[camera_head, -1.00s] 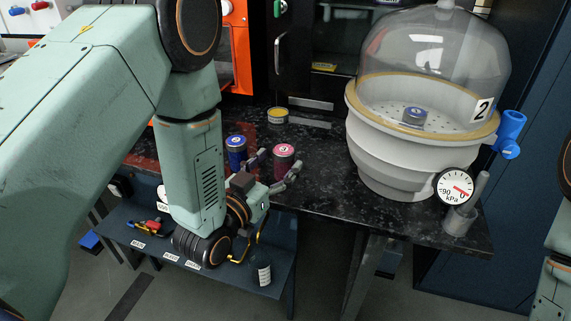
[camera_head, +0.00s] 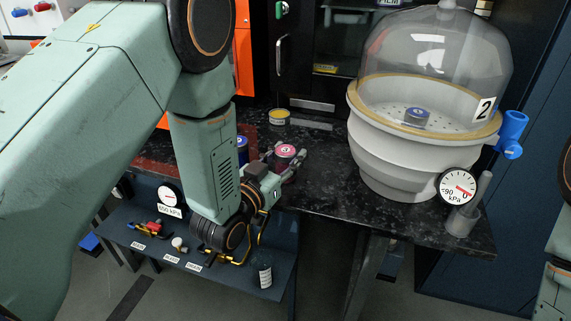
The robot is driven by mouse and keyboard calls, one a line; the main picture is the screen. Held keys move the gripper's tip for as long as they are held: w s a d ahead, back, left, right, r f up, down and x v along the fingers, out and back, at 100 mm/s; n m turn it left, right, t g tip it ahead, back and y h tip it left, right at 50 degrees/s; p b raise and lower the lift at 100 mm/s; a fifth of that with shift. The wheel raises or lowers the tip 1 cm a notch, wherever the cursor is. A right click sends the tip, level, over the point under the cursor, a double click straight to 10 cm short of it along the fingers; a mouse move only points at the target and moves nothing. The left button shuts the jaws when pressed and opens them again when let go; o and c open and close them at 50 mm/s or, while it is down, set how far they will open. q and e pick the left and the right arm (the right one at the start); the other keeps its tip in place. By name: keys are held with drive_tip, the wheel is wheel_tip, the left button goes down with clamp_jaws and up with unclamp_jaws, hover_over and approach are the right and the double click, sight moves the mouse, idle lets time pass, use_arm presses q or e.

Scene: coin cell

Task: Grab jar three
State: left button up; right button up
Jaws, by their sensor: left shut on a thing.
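A jar with a pink-red lid (camera_head: 286,152) stands on the black bench; the mark on its lid is too small to read surely. My left gripper (camera_head: 284,164) is shut on this jar, its fingers around the sides below the lid. I cannot tell whether the jar touches the bench. A blue jar (camera_head: 242,146) stands just to the left, partly hidden by my left arm. A yellow-lidded jar (camera_head: 279,116) stands farther back. Another blue-grey jar (camera_head: 416,118) is inside the glass dome. My right gripper is not in view; only part of that arm shows at the right edge.
A vacuum desiccator (camera_head: 400,160) with a clear dome, blue valve and gauge (camera_head: 457,187) fills the bench's right side. A dark cabinet stands behind. The bench (camera_head: 325,180) between jar and desiccator is clear.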

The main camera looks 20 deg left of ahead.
use_arm(q)
drive_tip(key=shift+f, duration=0.1)
drive_tip(key=c, duration=0.5)
